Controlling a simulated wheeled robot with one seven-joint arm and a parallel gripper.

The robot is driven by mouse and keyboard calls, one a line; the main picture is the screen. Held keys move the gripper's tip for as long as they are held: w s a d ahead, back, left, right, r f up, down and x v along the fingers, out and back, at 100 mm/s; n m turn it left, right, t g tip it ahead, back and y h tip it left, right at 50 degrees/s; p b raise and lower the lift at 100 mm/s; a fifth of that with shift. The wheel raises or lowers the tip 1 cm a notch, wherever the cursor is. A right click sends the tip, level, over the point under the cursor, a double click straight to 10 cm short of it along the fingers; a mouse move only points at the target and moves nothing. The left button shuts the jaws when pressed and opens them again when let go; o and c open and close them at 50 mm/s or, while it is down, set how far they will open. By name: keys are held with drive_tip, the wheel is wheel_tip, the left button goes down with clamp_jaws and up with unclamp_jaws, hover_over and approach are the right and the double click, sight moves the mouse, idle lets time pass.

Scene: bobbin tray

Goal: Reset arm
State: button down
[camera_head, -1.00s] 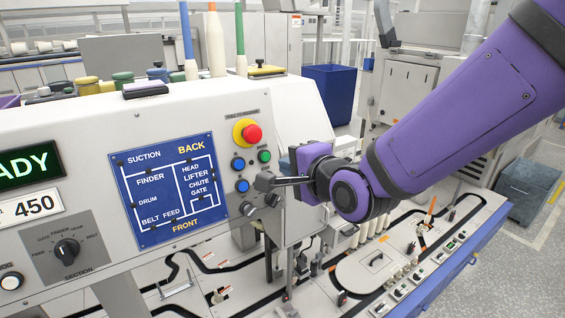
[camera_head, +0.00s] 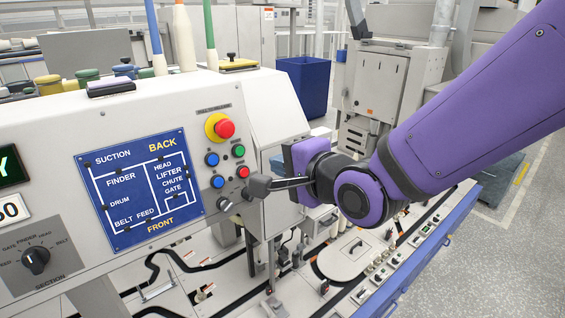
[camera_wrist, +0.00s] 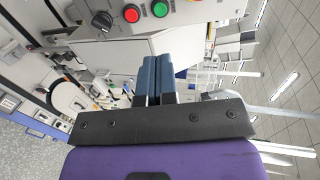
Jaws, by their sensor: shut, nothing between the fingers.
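My gripper (camera_head: 254,186) is at the end of my purple arm, in front of the right end of the white control panel (camera_head: 60,140). In the wrist view its two blue-grey fingers (camera_wrist: 157,62) lie side by side, shut, with nothing between them. Past the fingertips in that view are a red button (camera_wrist: 131,13) and a green button (camera_wrist: 160,9). In the head view the fingertips are close to the panel's lower right controls; I cannot tell whether they touch anything.
The panel carries a red emergency button (camera_head: 225,129), blue buttons (camera_head: 212,159) and a selector knob (camera_head: 36,261). Coloured bobbins (camera_head: 88,79) stand on top. Below is a deck with a black track (camera_head: 180,262). A blue bin (camera_head: 304,86) stands behind. Grey floor (camera_head: 500,270) is clear at right.

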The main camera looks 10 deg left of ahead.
drive_tip(key=w+d+r+n+h, duration=0.15)
drive_tip(key=d+h, duration=0.25)
drive_tip(key=d, duration=0.6)
drive_tip(key=w+d+r+n+h, duration=0.1)
drive_tip(key=d+r+n+h, duration=0.15)
drive_tip(key=d, duration=0.85)
drive_tip(key=s+d+r+n+g+h, duration=0.2)
drive_tip(key=s+d+n+g+h, duration=0.2)
drive_tip(key=s+d, duration=1.2)
drive_tip(key=shift+d+g+h, duration=0.3)
drive_tip(key=shift+d+h, duration=0.25)
drive_tip(key=shift+d, duration=0.65)
